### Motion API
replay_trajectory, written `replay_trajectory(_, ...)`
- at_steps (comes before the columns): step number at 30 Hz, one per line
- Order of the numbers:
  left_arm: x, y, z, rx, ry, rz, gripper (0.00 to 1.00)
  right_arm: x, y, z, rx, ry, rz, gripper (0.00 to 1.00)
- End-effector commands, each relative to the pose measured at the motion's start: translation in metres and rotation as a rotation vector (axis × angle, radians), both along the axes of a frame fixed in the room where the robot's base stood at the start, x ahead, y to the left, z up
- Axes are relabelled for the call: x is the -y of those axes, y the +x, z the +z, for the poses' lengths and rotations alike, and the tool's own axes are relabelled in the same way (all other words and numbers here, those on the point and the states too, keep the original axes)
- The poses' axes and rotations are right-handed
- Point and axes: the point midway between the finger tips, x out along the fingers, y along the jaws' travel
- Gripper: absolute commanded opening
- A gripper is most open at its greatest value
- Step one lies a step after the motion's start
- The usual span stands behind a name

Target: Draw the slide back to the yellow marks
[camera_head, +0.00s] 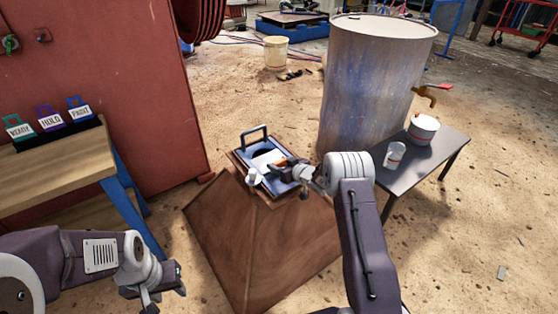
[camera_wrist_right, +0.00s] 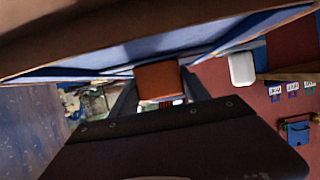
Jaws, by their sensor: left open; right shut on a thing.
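The slide (camera_head: 243,161) seems to be the blue-edged, pale plate on top of a rust-brown sloped housing (camera_head: 225,225). A dark looped handle (camera_head: 254,136) stands at its far edge. My right gripper (camera_head: 278,171) is at the plate's right side. In the right wrist view its fingers are shut on an orange-brown block (camera_wrist_right: 158,82); I cannot tell which part of the slide this is. A blue-edged panel (camera_wrist_right: 130,55) crosses above the block. My left gripper (camera_head: 165,292) is open and empty at the lower left, away from the slide. I cannot make out yellow marks.
A large grey drum (camera_head: 370,90) stands behind, right of the slide. A dark side table (camera_head: 440,160) holds a white pot (camera_head: 423,129) and a cup (camera_head: 394,154). A wooden bench (camera_head: 60,170) with labelled tags stands left. Sandy ground between is mostly clear.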

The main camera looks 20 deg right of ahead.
Motion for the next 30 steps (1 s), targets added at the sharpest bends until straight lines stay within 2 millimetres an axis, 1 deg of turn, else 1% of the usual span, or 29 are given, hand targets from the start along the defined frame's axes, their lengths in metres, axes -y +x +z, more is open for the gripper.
replay_trajectory(1,0.0,0.0,0.003,0.0,0.0,0.0,0.43,0.0,0.0,0.001,-0.001,0.002,-0.001,0.0)
replay_trajectory(8,0.0,0.0,0.001,0.0,0.0,0.0,0.43,0.0,0.001,0.001,0.004,0.002,-0.001,0.0)
replay_trajectory(9,0.0,0.0,0.001,0.0,0.0,0.0,0.43,0.0,0.001,0.001,0.004,0.002,-0.001,0.6)
replay_trajectory(11,0.0,0.0,0.001,0.0,0.0,0.0,0.43,0.0,0.001,0.001,0.004,0.002,-0.001,0.76)
replay_trajectory(19,0.0,0.0,0.001,0.0,0.0,0.0,0.43,0.0,0.001,0.001,0.004,0.002,-0.001,0.76)
replay_trajectory(22,0.0,0.0,0.005,0.0,0.0,0.0,0.43,0.002,-0.003,0.005,0.004,0.003,-0.002,0.76)
replay_trajectory(26,0.0,0.0,0.017,0.0,0.0,0.0,0.43,0.008,-0.02,0.016,0.002,0.004,-0.003,0.76)
replay_trajectory(30,0.0,0.0,0.03,0.0,0.0,0.0,0.43,0.018,-0.045,0.026,0.001,0.002,-0.004,0.76)
